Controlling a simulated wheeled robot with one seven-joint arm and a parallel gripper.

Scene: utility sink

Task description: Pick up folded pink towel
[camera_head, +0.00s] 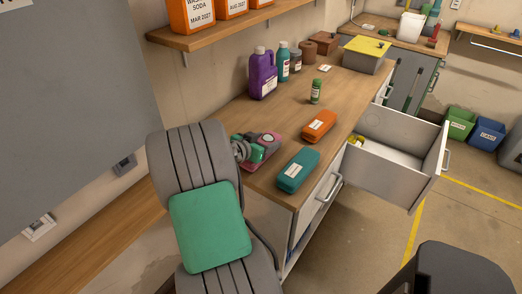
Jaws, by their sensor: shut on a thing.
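The folded pink towel (249,166) is at the left edge of the wooden counter, mostly hidden by my gripper. Only parts of its pink edge show. My gripper (262,147) is over the towel at the end of my grey arm and is shut on it. The towel looks low at the countertop; I cannot tell whether it is lifted clear of it.
A teal case (297,170) and an orange case (319,126) lie right of the towel. A green bottle (316,91), purple jug (263,74) and teal bottle (283,63) stand farther back. An open drawer (384,165) juts out right. A shelf (210,40) overhangs the back.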

